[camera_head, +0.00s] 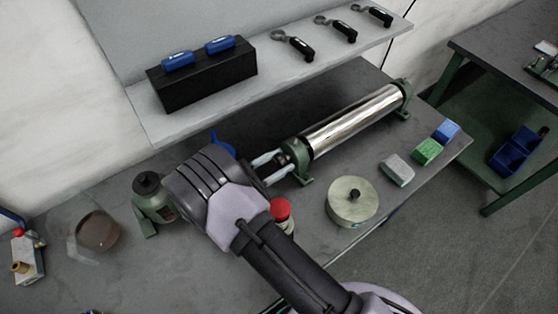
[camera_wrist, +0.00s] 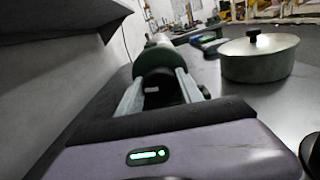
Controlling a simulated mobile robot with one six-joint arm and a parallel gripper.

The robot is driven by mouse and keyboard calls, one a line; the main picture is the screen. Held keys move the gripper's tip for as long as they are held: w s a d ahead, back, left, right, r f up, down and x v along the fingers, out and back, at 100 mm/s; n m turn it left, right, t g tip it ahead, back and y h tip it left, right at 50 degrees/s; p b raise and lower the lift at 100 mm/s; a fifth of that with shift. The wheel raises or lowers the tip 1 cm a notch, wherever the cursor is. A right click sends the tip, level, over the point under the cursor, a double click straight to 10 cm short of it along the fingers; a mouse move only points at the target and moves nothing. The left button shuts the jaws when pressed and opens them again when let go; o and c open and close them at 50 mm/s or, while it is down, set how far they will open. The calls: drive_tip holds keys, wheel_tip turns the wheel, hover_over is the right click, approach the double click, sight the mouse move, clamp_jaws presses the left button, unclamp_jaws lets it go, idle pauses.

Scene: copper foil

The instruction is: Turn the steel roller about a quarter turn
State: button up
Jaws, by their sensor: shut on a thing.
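The steel roller (camera_head: 352,121) is a shiny cylinder held between green end brackets on the bench. It slants from lower left to upper right in the head view. My gripper (camera_head: 279,168) is at the roller's near left end, its two pale fingers on either side of the dark end piece. In the wrist view my gripper (camera_wrist: 162,95) has one finger on each side of a dark round end piece (camera_wrist: 165,90) and is shut on it. The roller's surface is mostly hidden behind the end piece and bracket there.
A lidded round pot (camera_head: 354,201) stands right of my gripper. Grey, green and blue blocks (camera_head: 427,151) lie along the bench's right edge. A red-capped item (camera_head: 280,209) sits close to my arm. A shelf (camera_head: 285,77) with a black box (camera_head: 203,76) runs behind.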

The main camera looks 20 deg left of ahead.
idle(0.8)
drive_tip(key=o, duration=1.3)
drive_tip(key=shift+o, duration=0.2)
drive_tip(key=p+v, duration=0.1)
drive_tip(key=v, duration=1.1)
